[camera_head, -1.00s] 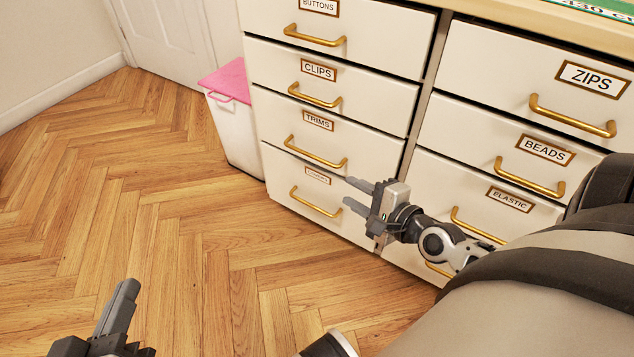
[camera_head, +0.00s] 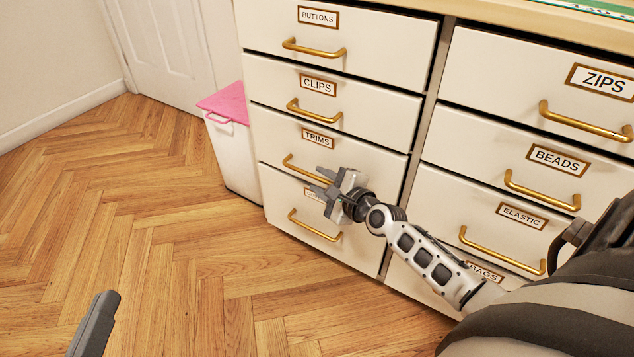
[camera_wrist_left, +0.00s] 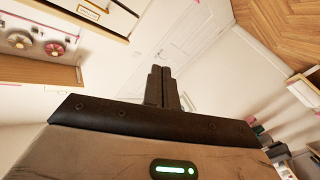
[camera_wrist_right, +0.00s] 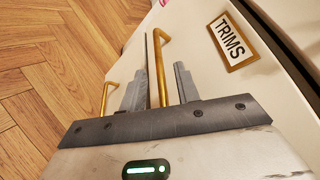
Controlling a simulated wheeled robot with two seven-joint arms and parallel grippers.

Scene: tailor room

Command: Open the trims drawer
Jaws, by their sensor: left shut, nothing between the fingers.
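The trims drawer (camera_head: 275,124) is the third one down in the left column, with a label and a brass handle (camera_head: 297,166). Its front looks level with the drawers around it. My right gripper (camera_head: 322,180) is at the right part of this handle. In the right wrist view my right gripper (camera_wrist_right: 159,85) is open, and the brass handle (camera_wrist_right: 161,48) lies between its fingers with gaps on both sides. The TRIMS label (camera_wrist_right: 231,41) is to the right there. My left gripper (camera_head: 108,300) is over the floor at lower left; its fingers are together in the left wrist view (camera_wrist_left: 161,85).
The clips drawer (camera_head: 275,80) is above, and a lower drawer with a handle (camera_head: 314,228) is below. The beads drawer (camera_head: 480,150) is in the right column. A white bin with a pink lid (camera_head: 223,102) stands left of the cabinet. The wooden floor (camera_head: 150,230) in front is clear.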

